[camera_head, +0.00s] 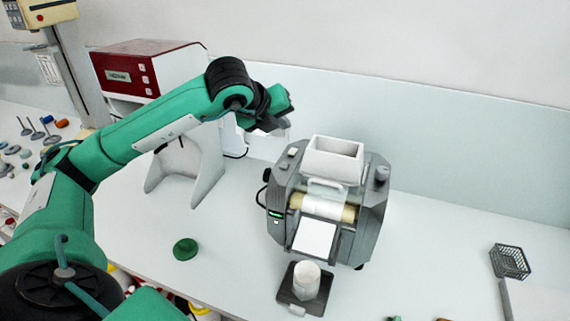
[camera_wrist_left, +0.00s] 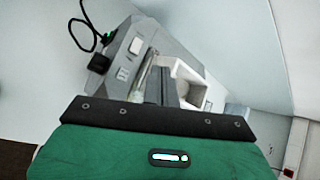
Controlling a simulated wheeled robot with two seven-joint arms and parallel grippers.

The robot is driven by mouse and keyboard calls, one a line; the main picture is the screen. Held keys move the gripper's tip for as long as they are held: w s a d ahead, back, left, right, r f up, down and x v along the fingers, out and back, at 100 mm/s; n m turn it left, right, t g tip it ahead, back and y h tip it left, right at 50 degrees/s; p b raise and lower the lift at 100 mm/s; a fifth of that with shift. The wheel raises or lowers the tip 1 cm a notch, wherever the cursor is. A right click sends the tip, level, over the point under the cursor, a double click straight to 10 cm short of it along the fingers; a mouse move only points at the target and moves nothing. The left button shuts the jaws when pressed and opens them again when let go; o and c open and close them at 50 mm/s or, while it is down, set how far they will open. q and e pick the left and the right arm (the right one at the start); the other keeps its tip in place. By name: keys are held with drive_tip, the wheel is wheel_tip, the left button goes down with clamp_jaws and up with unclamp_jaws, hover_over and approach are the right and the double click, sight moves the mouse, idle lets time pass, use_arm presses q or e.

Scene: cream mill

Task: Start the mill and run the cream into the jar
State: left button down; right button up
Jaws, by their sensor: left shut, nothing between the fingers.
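The grey mill (camera_head: 365,225) stands on the bench in the middle of the head view, with a white hopper (camera_head: 345,163) on top. Its rollers (camera_head: 322,207) are pale, and a white apron (camera_head: 314,239) slopes down in front. A lit green panel (camera_head: 275,215) is on its left side. The white jar (camera_head: 306,275) stands upright on a dark plate (camera_head: 289,297) below the apron. My left gripper (camera_head: 284,128) is shut and empty, in the air behind and above the mill's left side. The mill (camera_wrist_left: 133,65) and hopper (camera_wrist_left: 207,88) also show in the left wrist view. My right gripper is not in view.
A green lid (camera_head: 185,249) lies left of the mill. A red and white machine (camera_head: 150,68) stands behind my left arm. A dark basket (camera_head: 510,261) is at the right. Small tools (camera_head: 38,134) lie far left. The bench right of the mill is largely clear.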

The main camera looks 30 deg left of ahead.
use_arm(q)
drive_tip(key=b, duration=0.1)
hover_over(282, 167)
wheel_tip(282, 167, down, 6)
drive_tip(key=shift+a+f, duration=0.1)
drive_tip(key=shift+f, duration=0.1)
drive_tip(key=shift+f+b, duration=0.55)
drive_tip(key=shift+b, duration=0.4)
drive_tip(key=shift+f+b, duration=0.6)
drive_tip(key=shift+b, duration=0.2)
drive_tip(key=shift+f, duration=0.1)
idle(0.5)
